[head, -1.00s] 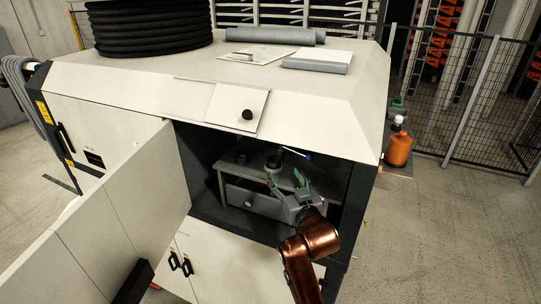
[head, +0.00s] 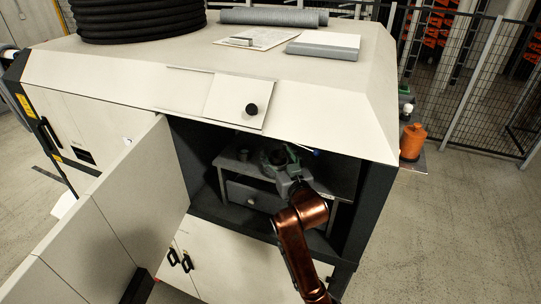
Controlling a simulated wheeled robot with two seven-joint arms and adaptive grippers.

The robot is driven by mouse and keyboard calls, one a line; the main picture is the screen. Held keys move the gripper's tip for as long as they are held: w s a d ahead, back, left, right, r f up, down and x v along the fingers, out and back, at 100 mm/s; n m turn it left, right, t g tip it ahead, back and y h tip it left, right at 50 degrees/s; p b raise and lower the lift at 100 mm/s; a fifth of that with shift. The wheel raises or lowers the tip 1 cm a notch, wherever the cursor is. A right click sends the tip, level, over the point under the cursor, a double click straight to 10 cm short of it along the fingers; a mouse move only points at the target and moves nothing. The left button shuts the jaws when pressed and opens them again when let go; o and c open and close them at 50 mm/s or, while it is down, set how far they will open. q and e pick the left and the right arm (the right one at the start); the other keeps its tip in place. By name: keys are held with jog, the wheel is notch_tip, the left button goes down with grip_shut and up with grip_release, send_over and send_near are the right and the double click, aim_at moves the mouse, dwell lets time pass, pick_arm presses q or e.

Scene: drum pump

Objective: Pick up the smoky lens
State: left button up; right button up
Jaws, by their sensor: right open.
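A small dark round piece (head: 274,157), perhaps the smoky lens, is on a small grey stand (head: 232,165) inside the open cabinet. It is small and dim, so I cannot tell its exact shape. My right gripper (head: 282,158), with green fingers, is open and reaches in from the front right. Its fingers are at the dark round piece and partly cover it. I cannot tell whether they touch it. My left gripper is not in view.
A small grey cup-like thing (head: 243,154) stands left of the dark piece. Below is a drawer with a round knob (head: 251,201). The open cabinet door (head: 130,215) blocks the left side. The cabinet's top edge overhangs the opening. An orange bottle (head: 413,141) stands outside, right.

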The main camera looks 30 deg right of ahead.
jog(key=shift+w, duration=0.15)
jog(key=shift+s+d, duration=0.1)
jog(key=shift+s, duration=0.15)
jog(key=shift+s+r, duration=0.2)
jog(key=shift+s, duration=0.1)
jog(key=shift+c, duration=0.7)
jog(key=shift+w+f, duration=0.1)
jog(key=shift+w, duration=0.1)
jog(key=c, duration=0.5)
jog(key=shift+c, duration=0.5)
jog(key=shift+s, duration=0.1)
jog(key=c, duration=0.3)
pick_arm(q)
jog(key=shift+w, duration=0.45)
pick_arm(e)
jog(key=shift+c, duration=1.4)
